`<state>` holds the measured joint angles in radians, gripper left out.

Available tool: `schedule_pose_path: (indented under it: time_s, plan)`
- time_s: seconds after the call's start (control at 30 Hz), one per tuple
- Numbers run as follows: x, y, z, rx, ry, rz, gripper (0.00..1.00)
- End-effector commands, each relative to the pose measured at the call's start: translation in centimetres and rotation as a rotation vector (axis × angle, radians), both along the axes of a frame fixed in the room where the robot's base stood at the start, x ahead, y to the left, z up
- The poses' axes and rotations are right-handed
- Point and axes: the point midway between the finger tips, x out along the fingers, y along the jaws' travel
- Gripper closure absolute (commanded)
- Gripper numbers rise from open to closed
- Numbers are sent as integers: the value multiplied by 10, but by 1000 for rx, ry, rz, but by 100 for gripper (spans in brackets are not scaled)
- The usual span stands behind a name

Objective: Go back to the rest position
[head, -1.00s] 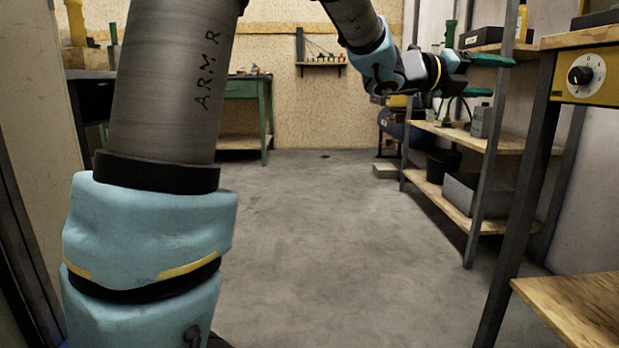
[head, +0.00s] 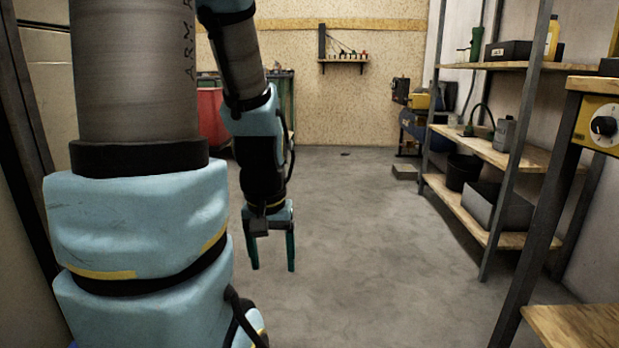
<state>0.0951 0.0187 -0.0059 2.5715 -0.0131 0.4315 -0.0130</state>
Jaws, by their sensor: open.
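My gripper (head: 272,268) hangs from my folded arm left of the picture's middle. Its two green fingers point straight down and stand apart, with nothing between them. The fingertips are above the grey floor (head: 360,230), clear of any object. My upper arm and its blue joint covers fill the left side of the view and hide what stands behind them.
A wooden shelf unit (head: 485,150) on the right holds a black bucket (head: 462,172), a grey bin (head: 495,206) and a dark box (head: 508,51). A yellow control panel (head: 600,125) is at the right edge. A red object (head: 211,115) shows behind my arm. The middle floor is free.

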Motion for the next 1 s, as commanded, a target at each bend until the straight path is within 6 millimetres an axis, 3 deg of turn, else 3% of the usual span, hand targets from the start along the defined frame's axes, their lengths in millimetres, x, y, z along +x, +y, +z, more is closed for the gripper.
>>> schedule_pose_path:
  time_s: [0.03, 1.0]
  plan:
    - [6, -2, 33, 1, -14, -13, 29]
    - [7, -2, 328, 3, -20, -22, 29]
